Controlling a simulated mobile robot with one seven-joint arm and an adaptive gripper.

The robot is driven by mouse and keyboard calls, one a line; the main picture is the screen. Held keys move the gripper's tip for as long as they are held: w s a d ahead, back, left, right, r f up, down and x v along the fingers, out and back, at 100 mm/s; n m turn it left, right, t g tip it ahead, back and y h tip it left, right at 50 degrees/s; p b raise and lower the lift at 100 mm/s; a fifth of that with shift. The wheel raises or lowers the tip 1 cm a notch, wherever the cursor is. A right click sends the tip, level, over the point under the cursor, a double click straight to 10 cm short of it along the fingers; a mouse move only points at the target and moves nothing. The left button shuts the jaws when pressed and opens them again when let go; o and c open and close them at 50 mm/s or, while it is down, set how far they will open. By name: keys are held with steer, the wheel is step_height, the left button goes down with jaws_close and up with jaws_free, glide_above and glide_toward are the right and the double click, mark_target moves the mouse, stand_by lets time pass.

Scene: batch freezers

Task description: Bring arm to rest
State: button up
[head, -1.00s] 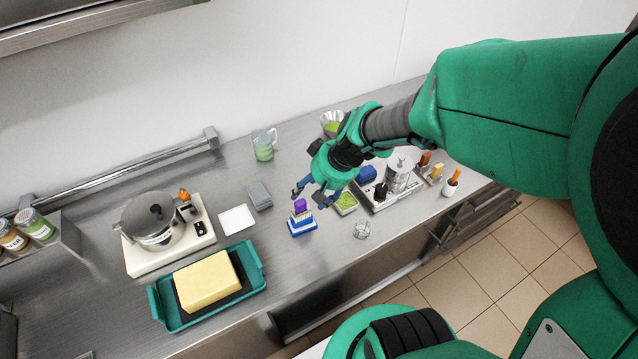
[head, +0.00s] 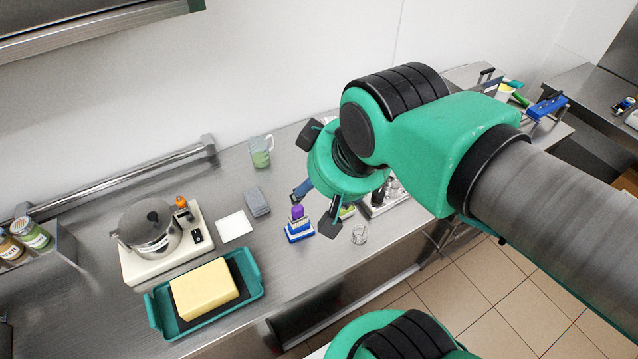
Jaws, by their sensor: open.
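My green arm crosses the right side of the head view, its wrist raised over the steel counter (head: 325,270). My gripper (head: 308,205) hangs from the wrist, open, with nothing seen between its fingers. It appears above and near a blue and white block with a purple top (head: 298,226). One finger shows behind that block and another dark part of the hand shows to its right. The arm hides much of the counter's right part, including most of a tray with items.
A teal tray (head: 158,322) holds a yellow block (head: 205,289). A steel pot (head: 150,228) stands on a white base. A green-tinted jug (head: 261,152), a grey box (head: 257,201), a white square (head: 235,226) and a small glass (head: 359,234) stand nearby. The counter's front edge is clear.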

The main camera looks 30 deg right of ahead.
step_height(320, 180, down, 5)
steer(key=b, duration=0.5)
steer(key=shift+o, duration=0.3)
